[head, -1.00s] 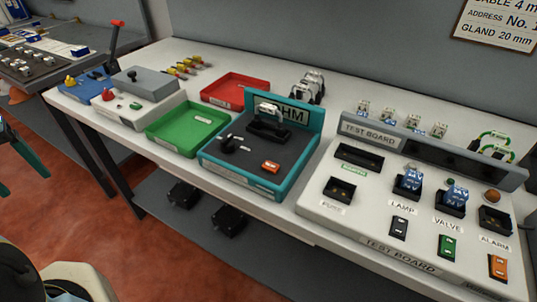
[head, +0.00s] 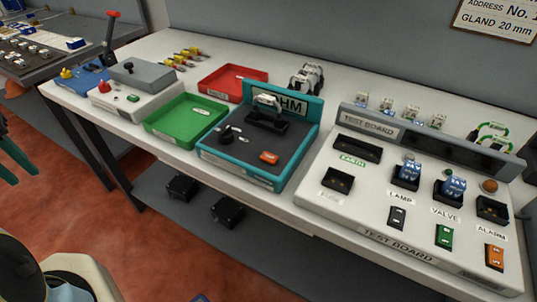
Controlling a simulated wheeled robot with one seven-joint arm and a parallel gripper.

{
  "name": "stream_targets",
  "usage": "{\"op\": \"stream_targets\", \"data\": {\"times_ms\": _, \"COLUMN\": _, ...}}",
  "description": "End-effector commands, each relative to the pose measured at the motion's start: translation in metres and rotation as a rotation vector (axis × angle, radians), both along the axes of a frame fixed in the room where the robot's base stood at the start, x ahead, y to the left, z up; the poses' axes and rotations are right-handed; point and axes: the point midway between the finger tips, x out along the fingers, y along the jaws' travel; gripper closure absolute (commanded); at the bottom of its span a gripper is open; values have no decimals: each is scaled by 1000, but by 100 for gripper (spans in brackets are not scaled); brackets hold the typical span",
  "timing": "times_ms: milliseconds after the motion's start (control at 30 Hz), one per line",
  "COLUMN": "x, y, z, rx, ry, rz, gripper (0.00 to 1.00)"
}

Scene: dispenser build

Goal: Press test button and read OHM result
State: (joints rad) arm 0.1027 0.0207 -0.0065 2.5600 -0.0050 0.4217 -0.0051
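The OHM tester (head: 237,163) stands in the middle of the bench, a dark grey panel in a teal frame with an upright sign at its back. A silver part (head: 266,101) sits at the black socket (head: 266,122) and covers some of the sign's letters. An orange button (head: 269,157) lies at the panel's right front, with a black knob (head: 229,135) to its left. No reading can be made out on the tester. My gripper is not seen in the head view, so its state does not show.
A green tray (head: 186,121) and a red tray (head: 233,82) stand left of and behind the tester. The test board (head: 415,215) with sockets and coloured switches stands close on its right. A grey machine with a red-topped lever (head: 113,15) is at the left.

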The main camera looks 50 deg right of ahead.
Motion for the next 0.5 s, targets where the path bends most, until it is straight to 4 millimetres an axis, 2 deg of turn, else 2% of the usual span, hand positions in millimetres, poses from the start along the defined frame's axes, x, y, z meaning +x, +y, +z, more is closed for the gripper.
{"op": "stream_targets", "data": {"times_ms": 33, "x": 0, "y": 0, "z": 0, "rx": 0, "ry": 0, "rz": 0, "gripper": 78}}
{"op": "stream_targets", "data": {"times_ms": 233, "x": 0, "y": 0, "z": 0, "rx": 0, "ry": 0, "rz": 0, "gripper": 100}}
{"op": "stream_targets", "data": {"times_ms": 500, "x": 0, "y": 0, "z": 0, "rx": 0, "ry": 0, "rz": 0, "gripper": 100}}
